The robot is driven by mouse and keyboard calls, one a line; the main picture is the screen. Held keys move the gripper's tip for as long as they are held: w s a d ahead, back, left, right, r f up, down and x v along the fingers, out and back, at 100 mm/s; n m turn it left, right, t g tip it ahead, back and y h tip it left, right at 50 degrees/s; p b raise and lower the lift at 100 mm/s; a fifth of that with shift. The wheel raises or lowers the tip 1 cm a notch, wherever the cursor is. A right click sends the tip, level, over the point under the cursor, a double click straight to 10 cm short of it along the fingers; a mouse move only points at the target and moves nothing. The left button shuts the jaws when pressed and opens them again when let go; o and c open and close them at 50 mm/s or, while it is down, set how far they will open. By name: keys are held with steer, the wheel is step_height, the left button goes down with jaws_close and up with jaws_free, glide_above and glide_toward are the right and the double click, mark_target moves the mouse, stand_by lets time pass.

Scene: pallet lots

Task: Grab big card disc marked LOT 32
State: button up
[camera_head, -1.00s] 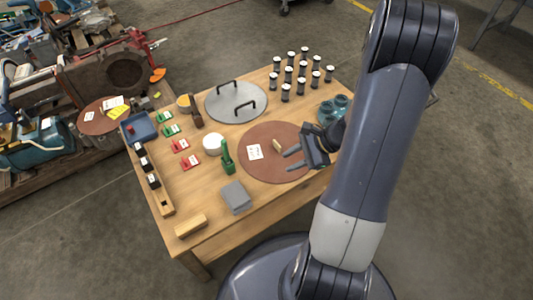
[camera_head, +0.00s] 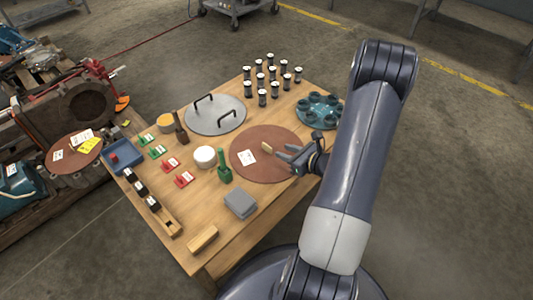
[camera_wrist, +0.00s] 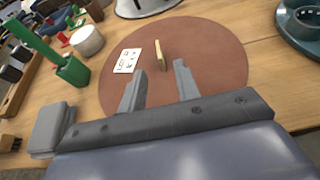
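A big reddish-brown card disc (camera_head: 268,168) lies flat on the wooden table. It carries a white label (camera_wrist: 127,61) that looks printed with LOT and a number too small to read surely, and a small upright tan grip (camera_head: 267,147). My gripper (camera_head: 284,153) is over the right part of the disc, its fingers pointing at the grip. In the wrist view the gripper (camera_wrist: 160,82) is open, and the grip (camera_wrist: 159,55) stands just ahead of the gap between the fingers, apart from them. A second brown disc (camera_head: 64,153) with white and yellow labels lies off the table at left.
A metal plate with two handles (camera_head: 230,128), several black-and-white cylinders (camera_head: 262,97) and a teal holder (camera_head: 319,122) stand behind. A green-handled item (camera_head: 225,175), white round tub (camera_head: 205,157) and grey block (camera_head: 240,203) are close left of the disc.

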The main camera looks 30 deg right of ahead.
mark_target(273, 156)
steer(key=shift+b+x, duration=1.05)
steer(key=shift+x, duration=2.15)
steer(key=shift+s+f, duration=0.1)
jaws_close()
